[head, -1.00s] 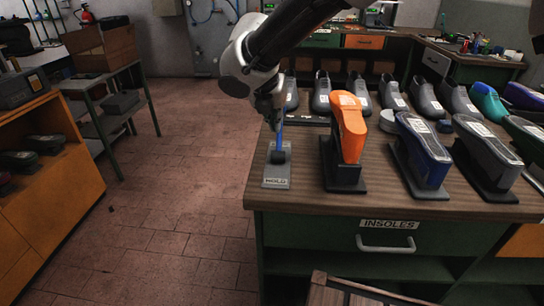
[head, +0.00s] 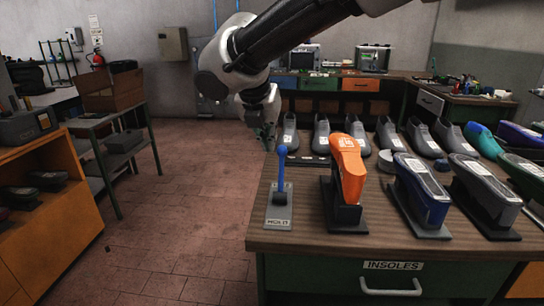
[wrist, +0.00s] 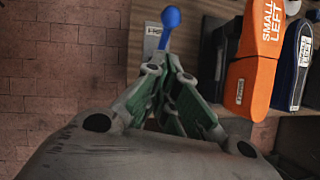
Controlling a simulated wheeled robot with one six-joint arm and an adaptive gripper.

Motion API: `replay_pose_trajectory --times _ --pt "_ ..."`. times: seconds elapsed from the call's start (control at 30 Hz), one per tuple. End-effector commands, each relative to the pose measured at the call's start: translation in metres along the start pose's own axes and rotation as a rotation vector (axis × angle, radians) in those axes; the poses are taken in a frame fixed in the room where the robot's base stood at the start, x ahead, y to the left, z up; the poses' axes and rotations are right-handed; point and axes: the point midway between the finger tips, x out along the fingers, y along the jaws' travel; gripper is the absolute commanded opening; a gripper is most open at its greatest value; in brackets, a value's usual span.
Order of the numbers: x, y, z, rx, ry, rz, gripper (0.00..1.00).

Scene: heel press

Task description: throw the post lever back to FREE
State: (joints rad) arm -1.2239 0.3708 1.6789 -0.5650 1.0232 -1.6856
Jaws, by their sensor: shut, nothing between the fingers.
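The post lever (head: 281,165) is a blue rod with a round blue knob. It stands on a small grey plate (head: 279,216) at the left front corner of the bench, with a label at its near edge that seems to read HOLD. The lever looks roughly upright in the head view; any tilt toward or away from me is hard to judge. My gripper (head: 265,138) is shut and empty, up and slightly left of the knob. In the wrist view the lever (wrist: 166,30) lies just beyond my closed fingertips (wrist: 170,60); another label beside it is too small to read.
An orange shoe form (head: 349,160) on a dark stand is close right of the lever, with a blue form (head: 424,187) and others beyond. Grey shoes (head: 322,135) line the back. Left of the bench (head: 340,238) is open floor (head: 180,200).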

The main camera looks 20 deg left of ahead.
Motion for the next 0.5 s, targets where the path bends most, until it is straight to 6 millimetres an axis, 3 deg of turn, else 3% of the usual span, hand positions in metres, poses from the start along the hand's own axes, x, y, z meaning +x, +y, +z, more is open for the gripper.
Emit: replay_pose_trajectory --times 0.2,0.5 --pt "-0.025 0.001 0.005 0.0 0.001 0.001 0.0" --pt "-0.028 0.001 0.006 0.0 0.001 0.0 0.0"
